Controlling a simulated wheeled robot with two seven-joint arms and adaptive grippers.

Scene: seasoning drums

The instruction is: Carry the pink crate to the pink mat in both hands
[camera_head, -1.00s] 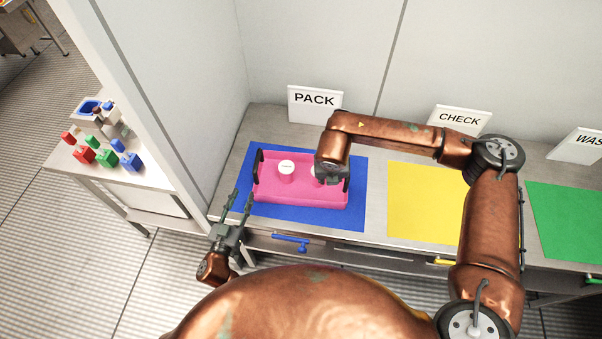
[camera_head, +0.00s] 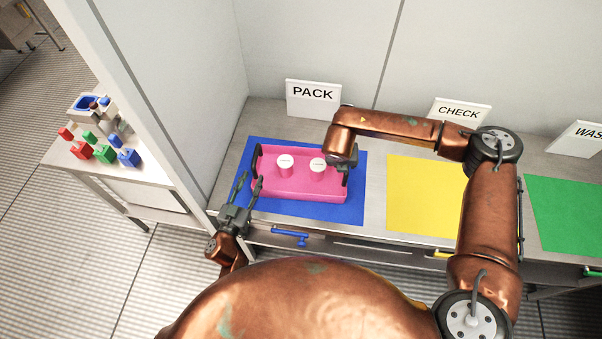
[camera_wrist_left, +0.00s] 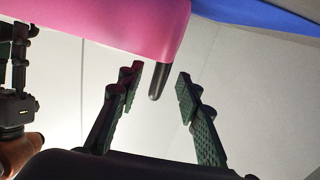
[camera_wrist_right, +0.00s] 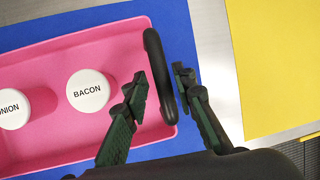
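The pink crate (camera_head: 300,187) sits on a blue mat (camera_head: 358,185) below the PACK sign. It holds two white-lidded drums, one marked BACON (camera_wrist_right: 88,90) and one partly cut off, ending in NION (camera_wrist_right: 12,108). My left gripper (camera_head: 249,186) is open at the crate's left end, and its fingers stand either side of the dark left handle (camera_wrist_left: 158,82) in the left wrist view. My right gripper (camera_wrist_right: 160,72) is open with its fingers either side of the dark right handle (camera_wrist_right: 153,50). In the head view my right arm partly hides that end. No pink mat shows.
A yellow mat (camera_head: 425,195) and a green mat (camera_head: 568,215) lie to the right on the same counter. Signs PACK (camera_head: 313,98) and CHECK (camera_head: 460,114) stand behind. A partition wall is at left; a side table (camera_head: 75,155) holds coloured blocks beyond it.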

